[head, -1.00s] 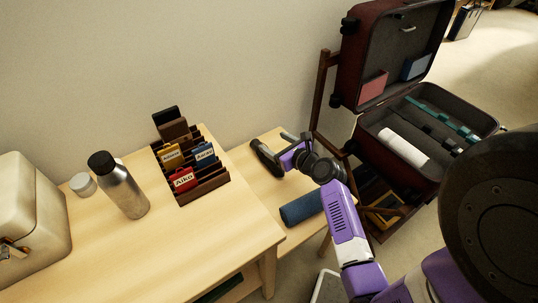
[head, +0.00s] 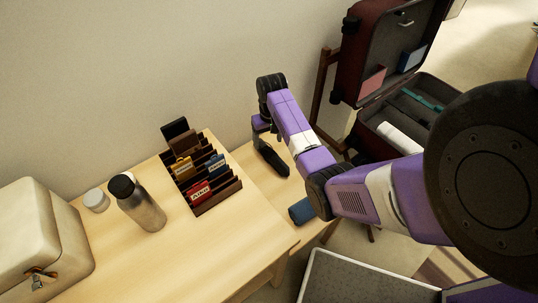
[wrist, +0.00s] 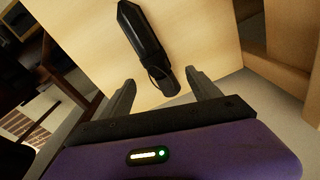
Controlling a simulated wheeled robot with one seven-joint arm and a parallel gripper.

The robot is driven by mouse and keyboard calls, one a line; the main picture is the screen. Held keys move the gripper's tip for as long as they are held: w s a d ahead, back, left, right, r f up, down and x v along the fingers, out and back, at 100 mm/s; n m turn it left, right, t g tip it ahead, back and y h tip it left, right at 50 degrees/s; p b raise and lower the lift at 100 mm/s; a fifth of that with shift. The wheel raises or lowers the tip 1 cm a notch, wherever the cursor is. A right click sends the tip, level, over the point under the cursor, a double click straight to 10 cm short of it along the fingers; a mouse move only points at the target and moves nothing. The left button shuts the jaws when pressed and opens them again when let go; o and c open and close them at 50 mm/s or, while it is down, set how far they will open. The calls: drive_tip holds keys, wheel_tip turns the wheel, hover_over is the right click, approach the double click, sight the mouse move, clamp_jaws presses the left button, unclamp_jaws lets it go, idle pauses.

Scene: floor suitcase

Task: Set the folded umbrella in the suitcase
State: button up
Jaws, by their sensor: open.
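The folded umbrella (head: 271,157), black with a strap at one end, lies on the small low wooden table in the head view. It also shows in the wrist view (wrist: 145,38), its strap end close to my fingertips. My gripper (wrist: 160,79) is open and empty, its two fingers either side of the line of the umbrella's strap end. I cannot tell how high the fingers are above it. The suitcase (head: 385,48) stands open on a wooden stand at the right. A white roll (head: 398,136) lies in its base; my arm hides part of the base.
The higher table at left holds a slotted wooden rack (head: 218,197), a steel bottle (head: 140,205), a white-lidded jar (head: 96,200) and a cream case (head: 40,235).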

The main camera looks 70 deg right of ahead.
sight(272, 154)
drive_tip(key=shift+s+a+f+n, duration=0.1)
drive_tip(key=shift+s+a+n, duration=0.15)
drive_tip(key=shift+s+n, duration=0.45)
drive_tip(key=shift+s+a+n+g, duration=0.2)
drive_tip(key=shift+n+g, duration=0.1)
drive_tip(key=shift+n, duration=0.5)
drive_tip(key=shift+d+f+b, duration=0.1)
drive_tip(key=shift+f+b, duration=0.45)
drive_tip(key=shift+f, duration=3.4)
drive_tip(key=shift+r, duration=0.1)
clamp_jaws()
